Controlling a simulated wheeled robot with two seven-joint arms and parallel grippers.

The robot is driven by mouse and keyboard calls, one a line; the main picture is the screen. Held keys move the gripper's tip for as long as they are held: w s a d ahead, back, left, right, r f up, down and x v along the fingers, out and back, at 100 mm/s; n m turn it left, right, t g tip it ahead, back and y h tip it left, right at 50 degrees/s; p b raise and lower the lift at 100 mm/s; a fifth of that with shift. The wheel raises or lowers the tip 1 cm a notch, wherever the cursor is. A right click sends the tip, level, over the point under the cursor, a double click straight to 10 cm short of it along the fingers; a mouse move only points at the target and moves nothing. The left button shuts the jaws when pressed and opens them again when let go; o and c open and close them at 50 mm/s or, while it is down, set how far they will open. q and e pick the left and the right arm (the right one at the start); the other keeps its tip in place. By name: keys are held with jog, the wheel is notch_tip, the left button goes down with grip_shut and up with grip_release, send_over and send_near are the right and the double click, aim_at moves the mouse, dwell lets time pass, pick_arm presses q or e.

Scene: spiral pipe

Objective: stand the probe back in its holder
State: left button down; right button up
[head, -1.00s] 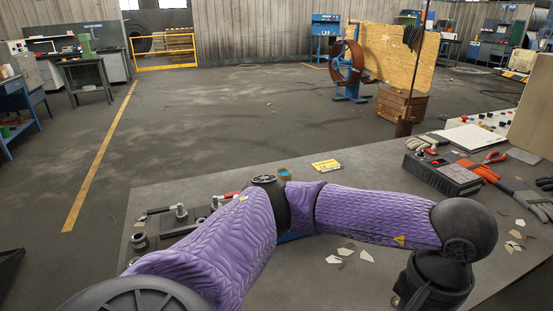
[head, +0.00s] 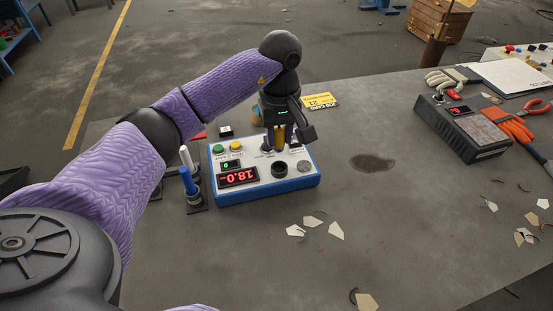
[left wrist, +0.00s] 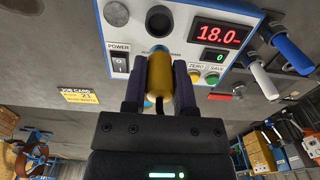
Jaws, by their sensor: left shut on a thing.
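My left gripper (head: 279,136) is upright over the blue-and-white meter box (head: 305,183), pointing down. It is shut on a yellow cylinder (left wrist: 159,78) with a dark cord behind it. The cylinder's far end meets the panel near a blue label; I cannot tell whether it is seated there. A blue handle (head: 187,181) and a white handle (head: 187,158) stand at a dark plate (head: 197,203) left of the box. I cannot tell which piece is the probe. My right gripper is out of view.
White shards (head: 336,231) lie in front of the box. A yellow job card (head: 320,101) lies behind it. A dark instrument (head: 462,128), gloves (head: 445,80) and red pliers (head: 535,108) are at the right. The table between is mostly clear, with a dark stain (head: 372,162).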

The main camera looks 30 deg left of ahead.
aim_at(280, 129)
pick_arm(q)
notch_tip(280, 129, down, 7)
jog(key=shift+d+r+b, duration=0.1)
jog(key=shift+r+b, duration=0.1)
jog(key=shift+b, duration=0.25)
jog(key=shift+f, duration=0.15)
jog(key=shift+c, duration=2)
grip_release()
jog(key=shift+r, duration=0.25)
notch_tip(280, 129, up, 12)
jog(key=shift+f+p, duration=0.1)
jog(key=shift+p, duration=0.9)
